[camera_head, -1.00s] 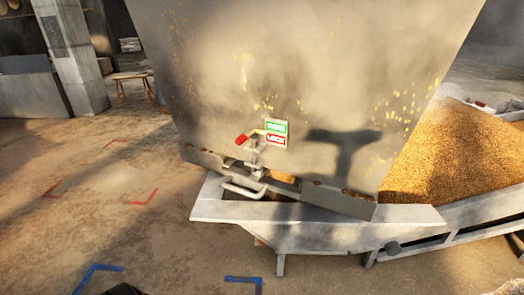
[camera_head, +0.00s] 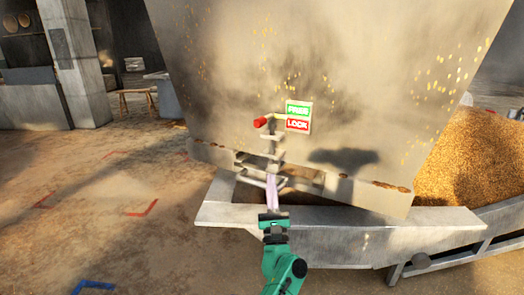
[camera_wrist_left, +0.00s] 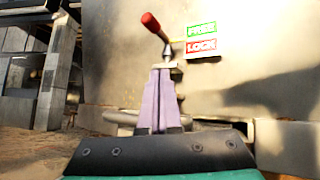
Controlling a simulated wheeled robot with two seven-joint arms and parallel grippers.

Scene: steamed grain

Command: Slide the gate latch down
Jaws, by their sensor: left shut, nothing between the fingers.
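The gate latch is a metal bolt with a red-tipped handle (camera_head: 261,122) on the front of the large metal hopper. The handle points left, beside a sign (camera_head: 298,116) with a green FREE panel above a red LOCK panel. In the left wrist view the red handle (camera_wrist_left: 151,22) stands above the fingertips. My left gripper (camera_head: 271,180) is below the latch, its pale fingers shut and pointing up toward the bolt; in the wrist view the closed fingertips (camera_wrist_left: 160,72) overlap the bolt's lower part. I cannot tell whether they touch it. My right gripper is out of view.
A metal trough rim (camera_head: 345,222) runs under the hopper. A grain heap (camera_head: 470,160) lies at the right. A wooden stool (camera_head: 136,100) and a concrete pillar (camera_head: 75,60) stand at the back left. Open floor lies on the left.

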